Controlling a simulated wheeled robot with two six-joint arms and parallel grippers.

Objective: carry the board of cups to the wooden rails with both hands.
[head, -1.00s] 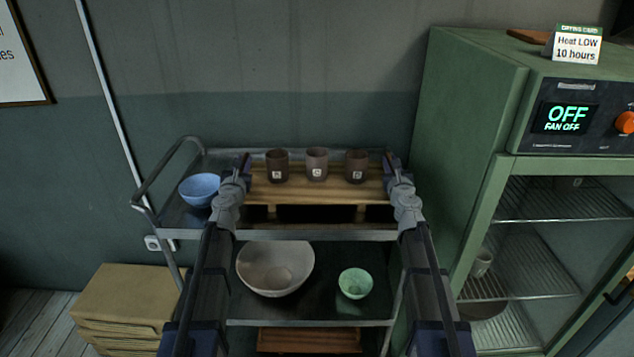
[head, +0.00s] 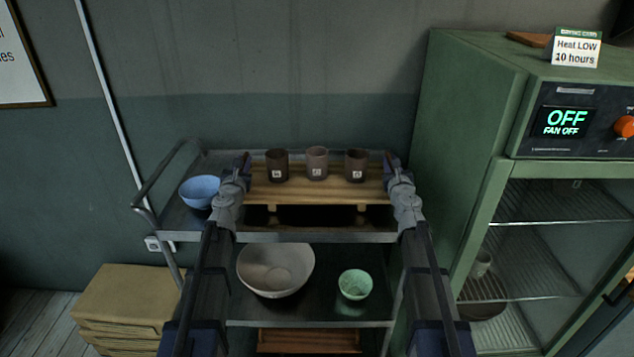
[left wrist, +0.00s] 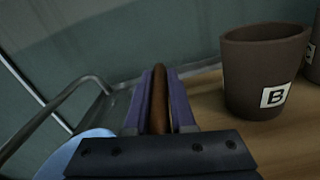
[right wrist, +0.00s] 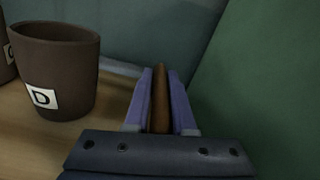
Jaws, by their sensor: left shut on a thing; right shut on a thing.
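The wooden board (head: 318,195) spans between my two grippers above the top shelf of a metal cart. Three brown cups stand upright in a row on it: left (head: 277,166), middle (head: 317,163) and right (head: 356,166). The left cup is labelled B in the left wrist view (left wrist: 262,72); the right one is labelled D in the right wrist view (right wrist: 55,70). My left gripper (head: 243,165) is shut on the board's left end, my right gripper (head: 390,165) on its right end. Two small wooden pieces show under the front edge; I cannot tell whether they are rails.
A blue bowl (head: 199,191) sits on the cart's top shelf, left of my left gripper. A large pale bowl (head: 275,268) and a green bowl (head: 355,284) are on the lower shelf. A green drying cabinet (head: 470,110) stands close on the right; stacked tan boards (head: 125,295) are left.

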